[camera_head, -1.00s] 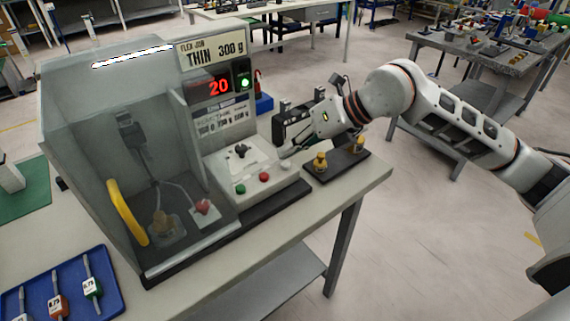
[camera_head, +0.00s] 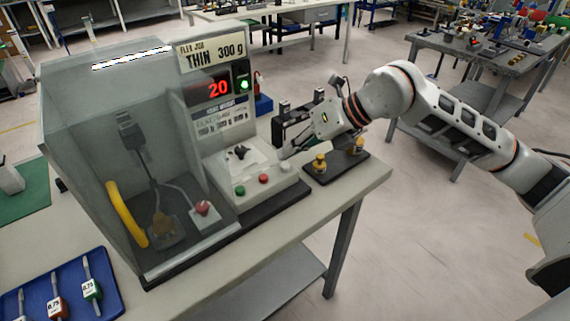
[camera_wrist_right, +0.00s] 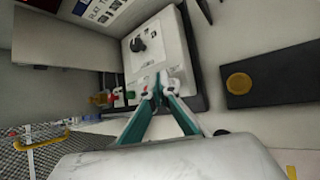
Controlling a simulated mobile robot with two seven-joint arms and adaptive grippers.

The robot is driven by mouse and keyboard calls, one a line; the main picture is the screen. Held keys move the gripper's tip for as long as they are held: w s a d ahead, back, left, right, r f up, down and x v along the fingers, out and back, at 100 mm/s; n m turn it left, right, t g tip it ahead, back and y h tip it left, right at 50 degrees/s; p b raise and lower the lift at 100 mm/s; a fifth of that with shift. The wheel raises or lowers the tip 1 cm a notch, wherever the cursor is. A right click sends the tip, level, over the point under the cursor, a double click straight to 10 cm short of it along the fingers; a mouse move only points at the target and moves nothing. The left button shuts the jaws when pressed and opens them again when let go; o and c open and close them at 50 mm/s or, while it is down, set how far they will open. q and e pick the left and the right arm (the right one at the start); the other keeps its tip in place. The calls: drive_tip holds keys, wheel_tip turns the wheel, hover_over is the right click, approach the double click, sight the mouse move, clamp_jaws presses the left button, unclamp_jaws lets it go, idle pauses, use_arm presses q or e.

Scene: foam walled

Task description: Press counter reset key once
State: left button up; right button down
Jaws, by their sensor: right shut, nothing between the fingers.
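The grey machine (camera_head: 150,60) stands on the bench with a red counter display (camera_head: 218,88) reading 20. Its sloped control panel (camera_head: 237,166) carries a black knob (camera_head: 240,152) and a front row of green (camera_head: 240,190), red (camera_head: 263,179) and white (camera_head: 286,168) buttons. No legible label marks the counter reset key. My right gripper (camera_head: 288,153) is shut and empty, its tips low over the panel's right end, close to the white button. In the right wrist view the fingertips (camera_wrist_right: 156,88) overlap the button row; contact cannot be told. My left gripper is out of view.
A clear guard (camera_head: 110,160) encloses the machine's left side. A blue tray (camera_head: 62,290) with tagged pieces lies at front left.

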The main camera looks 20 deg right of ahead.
sight(288, 165)
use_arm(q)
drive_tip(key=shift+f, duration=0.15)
use_arm(e)
drive_tip(key=shift+f, duration=0.45)
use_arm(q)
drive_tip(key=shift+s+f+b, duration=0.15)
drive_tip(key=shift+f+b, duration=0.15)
use_arm(e)
drive_tip(key=shift+f, duration=0.55)
idle(0.5)
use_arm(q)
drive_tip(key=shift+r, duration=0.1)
use_arm(e)
drive_tip(key=shift+r, duration=0.1)
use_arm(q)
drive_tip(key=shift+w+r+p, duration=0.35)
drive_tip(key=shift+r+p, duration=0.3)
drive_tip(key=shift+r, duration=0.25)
use_arm(e)
drive_tip(key=shift+r, duration=0.9)
drive_tip(key=shift+r+p, duration=1.6)
drive_tip(key=shift+r, duration=0.95)
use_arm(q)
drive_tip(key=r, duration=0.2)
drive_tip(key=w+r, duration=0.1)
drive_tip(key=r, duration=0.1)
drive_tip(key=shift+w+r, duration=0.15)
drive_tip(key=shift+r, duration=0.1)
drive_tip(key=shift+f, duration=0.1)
